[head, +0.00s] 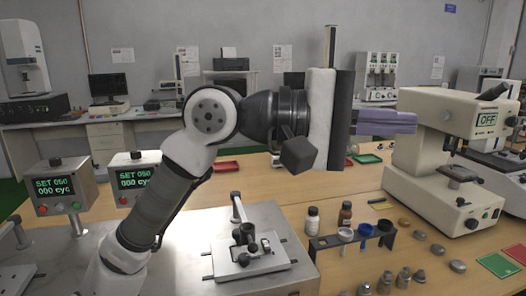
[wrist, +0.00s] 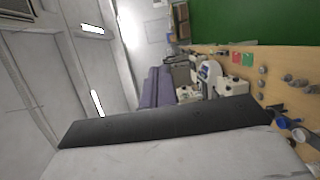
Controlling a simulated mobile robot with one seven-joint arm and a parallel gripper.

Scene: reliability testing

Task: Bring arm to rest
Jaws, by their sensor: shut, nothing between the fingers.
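My arm rises from the lower left in the head view, bends at the elbow, and reaches right across the middle of the picture. My gripper (head: 330,32) points upward at the arm's end, above the white and dark hand body. Its narrow fingers look closed together, and nothing shows between them. It is held in the air, apart from the table and the items on it. In the wrist view, the white and black hand body fills the lower part, and the fingertips cannot be made out.
A wooden table (head: 290,183) holds a white microscope-like machine (head: 440,140) at right, a small rack (head: 350,240) and several metal pieces. A steel fixture (head: 250,255) stands in front, with two counter boxes (head: 60,187) at left. Space above the fixture is open.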

